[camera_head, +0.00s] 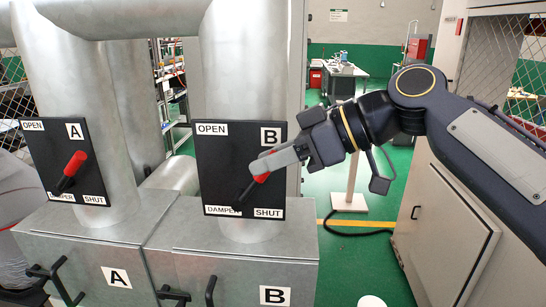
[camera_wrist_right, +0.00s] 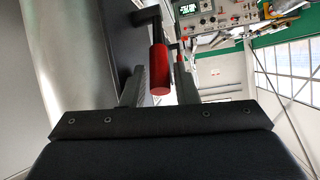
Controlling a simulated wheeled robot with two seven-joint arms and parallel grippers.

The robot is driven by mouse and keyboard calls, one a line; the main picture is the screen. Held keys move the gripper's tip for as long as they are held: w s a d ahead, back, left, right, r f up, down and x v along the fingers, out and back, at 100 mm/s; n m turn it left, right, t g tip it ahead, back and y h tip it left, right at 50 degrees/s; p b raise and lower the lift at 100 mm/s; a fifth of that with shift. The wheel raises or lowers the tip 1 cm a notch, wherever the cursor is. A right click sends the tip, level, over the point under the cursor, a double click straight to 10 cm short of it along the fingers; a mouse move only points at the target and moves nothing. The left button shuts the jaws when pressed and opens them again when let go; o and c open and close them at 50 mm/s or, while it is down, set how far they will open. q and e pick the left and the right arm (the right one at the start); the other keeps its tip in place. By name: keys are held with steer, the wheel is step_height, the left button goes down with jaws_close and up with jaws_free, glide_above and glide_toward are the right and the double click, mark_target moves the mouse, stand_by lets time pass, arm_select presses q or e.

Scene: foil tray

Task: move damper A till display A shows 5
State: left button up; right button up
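Damper A's lever with its red grip (camera_head: 75,163) is on the black plate A (camera_head: 44,150) at left, tilted up and to the right; no gripper is near it. Damper B's lever has a red grip (camera_head: 263,177) on the black plate B (camera_head: 222,165). My right gripper (camera_head: 275,163) is at damper B's grip. In the right wrist view a red grip (camera_wrist_right: 159,70) stands between the fingers of the right gripper (camera_wrist_right: 160,85), with gaps on both sides. An instrument display (camera_wrist_right: 188,9) shows there, too small to read. My left gripper is out of view.
Grey metal boxes labelled A (camera_head: 117,277) and B (camera_head: 275,296) with black handles sit below the plates. Large ducts (camera_head: 245,70) rise behind the plates. A beige cabinet (camera_head: 440,230) stands at right. Green floor (camera_head: 350,265) is open between.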

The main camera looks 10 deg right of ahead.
steer(key=v, duration=0.7)
steer(key=shift+d+r+b, duration=0.2)
steer(key=shift+d+b, duration=0.15)
steer(key=shift+b, duration=0.05)
steer(key=shift+s, duration=0.15)
steer(key=s+d+f+m+h, duration=0.2)
steer(key=s+f+m, duration=0.2)
steer(key=f, duration=0.8)
steer(key=s+d+f+m+h, duration=0.2)
steer(key=s+f+m, duration=0.3)
steer(key=f, duration=0.7)
steer(key=s+d+f+m+t+h, duration=0.1)
steer(key=s+f+m, duration=0.4)
steer(key=f, duration=0.7)
steer(key=d+h, duration=0.1)
steer(key=h, duration=0.1)
steer(key=shift+s+h, duration=0.3)
steer(key=shift+f, duration=0.1)
